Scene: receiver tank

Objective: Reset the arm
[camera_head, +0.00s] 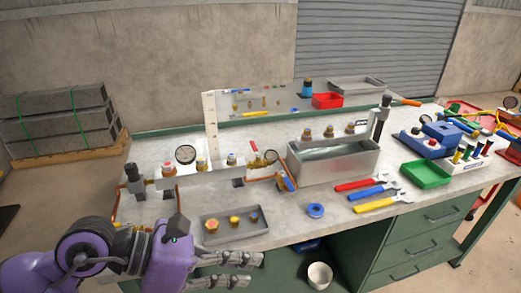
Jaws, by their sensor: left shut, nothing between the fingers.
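My left arm comes in at the bottom left, with purple links and a dark wrist. My left gripper (248,270) is low in front of the workbench's near edge, below the grey tray (238,237) of small brass fittings. It is shut and holds nothing. It touches none of the bench objects that I can make out. My right gripper is not in view.
A white bucket (319,275) stands below. Grey blocks (62,122) are stacked at left.

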